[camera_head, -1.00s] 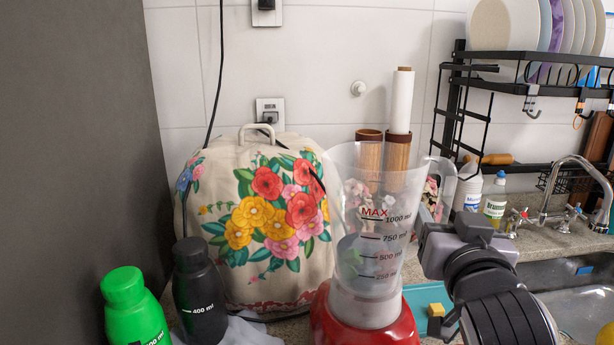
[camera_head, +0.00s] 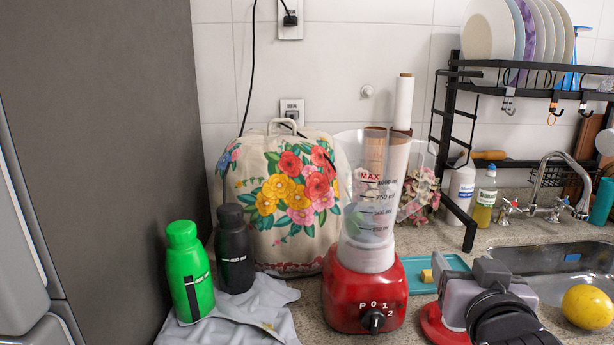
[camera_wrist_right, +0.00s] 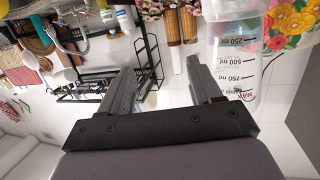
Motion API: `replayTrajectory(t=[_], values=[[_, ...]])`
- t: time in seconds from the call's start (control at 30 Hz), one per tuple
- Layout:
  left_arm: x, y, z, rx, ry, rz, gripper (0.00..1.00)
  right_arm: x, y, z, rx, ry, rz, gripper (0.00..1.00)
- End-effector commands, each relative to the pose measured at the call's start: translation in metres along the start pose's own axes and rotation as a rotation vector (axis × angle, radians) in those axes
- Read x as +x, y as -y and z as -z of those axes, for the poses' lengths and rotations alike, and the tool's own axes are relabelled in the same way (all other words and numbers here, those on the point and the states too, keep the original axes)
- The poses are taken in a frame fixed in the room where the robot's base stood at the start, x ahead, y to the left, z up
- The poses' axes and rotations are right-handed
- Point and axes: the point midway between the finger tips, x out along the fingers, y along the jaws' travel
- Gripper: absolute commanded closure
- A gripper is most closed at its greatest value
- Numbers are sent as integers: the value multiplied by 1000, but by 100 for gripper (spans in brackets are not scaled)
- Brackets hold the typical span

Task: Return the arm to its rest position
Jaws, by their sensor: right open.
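My right arm and gripper (camera_head: 490,278) show at the lower right of the head view, to the right of the red blender (camera_head: 362,295) and apart from it. In the right wrist view, which looks upside down, the gripper (camera_wrist_right: 158,78) has its two fingers spread with nothing between them. The clear blender jar (camera_wrist_right: 235,70) shows beyond the right finger there. The fingertips are hard to make out in the head view. My left gripper is not in view.
A green bottle (camera_head: 190,275) and a black bottle (camera_head: 235,250) stand left of the blender. A flowered cover (camera_head: 270,235) stands behind. A red object (camera_head: 436,325) is partly hidden by my right arm. The sink (camera_head: 560,262) and black dish rack (camera_head: 452,130) are at right.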

Motion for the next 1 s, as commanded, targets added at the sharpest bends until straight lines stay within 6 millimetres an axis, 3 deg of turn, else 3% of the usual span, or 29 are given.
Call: replayTrajectory(t=[0.03, 0.27, 0.5, 0.6, 0.8, 1.0], values=[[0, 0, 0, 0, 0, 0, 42, -2, -3, -25, -17, 67, 5, 36], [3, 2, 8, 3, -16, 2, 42, -32, -19, -139, -109, 393, 49, 36], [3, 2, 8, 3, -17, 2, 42, -101, -39, -248, -203, 752, 133, 36], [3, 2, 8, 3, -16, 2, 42, -134, -47, -281, -234, 881, 173, 36], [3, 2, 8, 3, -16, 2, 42, -202, -61, -328, -281, 1108, 258, 36], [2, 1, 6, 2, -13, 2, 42, -163, -46, -349, -256, 935, 283, 36]])
